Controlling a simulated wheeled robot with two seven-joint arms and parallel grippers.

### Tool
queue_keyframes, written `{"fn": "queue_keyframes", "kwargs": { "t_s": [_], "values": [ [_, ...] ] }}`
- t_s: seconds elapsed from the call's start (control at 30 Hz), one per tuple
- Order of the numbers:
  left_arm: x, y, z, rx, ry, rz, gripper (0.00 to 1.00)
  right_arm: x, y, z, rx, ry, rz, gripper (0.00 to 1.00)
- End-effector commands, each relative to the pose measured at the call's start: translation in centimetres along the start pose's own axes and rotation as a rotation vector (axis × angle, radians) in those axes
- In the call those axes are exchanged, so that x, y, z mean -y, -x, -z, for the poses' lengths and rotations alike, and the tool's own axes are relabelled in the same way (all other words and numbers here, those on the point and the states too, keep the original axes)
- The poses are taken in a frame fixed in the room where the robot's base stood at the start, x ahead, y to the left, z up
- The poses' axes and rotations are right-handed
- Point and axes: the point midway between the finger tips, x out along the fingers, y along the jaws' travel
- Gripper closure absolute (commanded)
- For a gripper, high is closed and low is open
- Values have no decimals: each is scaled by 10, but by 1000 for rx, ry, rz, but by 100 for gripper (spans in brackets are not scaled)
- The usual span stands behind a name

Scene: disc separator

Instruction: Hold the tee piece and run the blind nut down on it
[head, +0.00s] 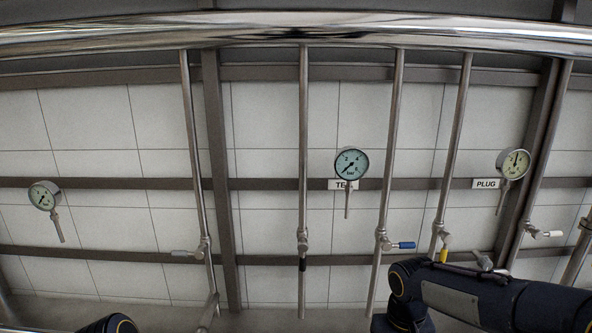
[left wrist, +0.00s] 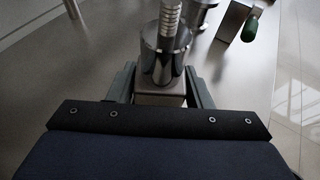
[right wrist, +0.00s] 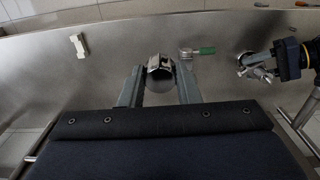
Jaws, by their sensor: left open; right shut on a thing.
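In the left wrist view my left gripper (left wrist: 162,80) is open. Its fingers stand either side of a square metal block with a round steel fitting (left wrist: 165,50) on it, probably the tee piece. A ribbed metal stem rises from the fitting. I cannot tell whether the fingers touch it. In the right wrist view my right gripper (right wrist: 160,75) is shut on a shiny rounded metal piece, likely the blind nut (right wrist: 160,67). It is held above a steel surface, apart from the left gripper, which shows at the right. The head view shows neither gripper's fingertips.
A valve with a green handle (right wrist: 207,50) lies near the right gripper. A small pale fitting (right wrist: 79,45) lies at the left on the steel surface (right wrist: 110,60). In the head view, gauges (head: 351,163), vertical pipes (head: 303,150) and a large horizontal pipe (head: 300,32) stand ahead.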

Motion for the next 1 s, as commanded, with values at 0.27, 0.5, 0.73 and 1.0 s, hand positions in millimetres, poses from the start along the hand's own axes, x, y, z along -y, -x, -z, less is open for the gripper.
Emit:
{"fn": "queue_keyframes", "kwargs": {
  "t_s": [0.27, 0.5, 0.73, 1.0],
  "values": [
    [0, -4, 11, 0, 1, -1, 55, 0, 0, 0, 0, 0, 0, 93],
    [0, -8, 20, 0, 2, -1, 55, 0, 0, 0, 0, 0, 0, 93],
    [0, -11, 28, 0, 1, -1, 55, 0, 0, 0, 0, 0, 0, 93],
    [0, -11, 27, 0, 0, -1, 55, 0, 0, 0, 0, 0, 0, 93]
  ]
}}
